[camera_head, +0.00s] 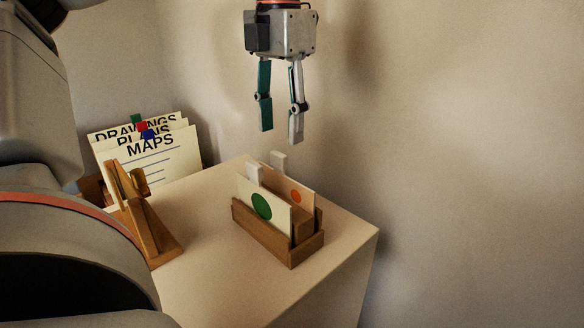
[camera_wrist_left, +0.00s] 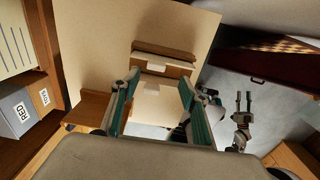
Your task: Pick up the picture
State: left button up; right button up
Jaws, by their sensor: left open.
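Two upright cards stand in a wooden holder (camera_head: 277,244) on the pale table: a picture with a green circle (camera_head: 262,207) in front and one with an orange circle (camera_head: 296,197) behind. In the left wrist view the holder (camera_wrist_left: 177,54) and a white tab (camera_wrist_left: 155,67) show between the open fingers (camera_wrist_left: 160,80). My right gripper (camera_wrist_left: 244,100) shows small there, its two fingers apart; it is not in the head view.
A wooden stand (camera_head: 150,228) is at the table's left. Behind it are sheets marked DRAWINGS, PLANS and MAPS (camera_head: 152,162). The table (camera_head: 335,232) is clear right of the holder, up to its edge.

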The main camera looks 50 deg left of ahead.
aim_at(278, 153)
pick_arm(q)
jog(key=f, duration=0.2)
jog(key=f+b, duration=0.1)
jog(key=f, duration=0.4)
jog(key=shift+a+b, duration=0.4)
jog(key=shift+r, duration=0.1)
jog(key=c, duration=1.1)
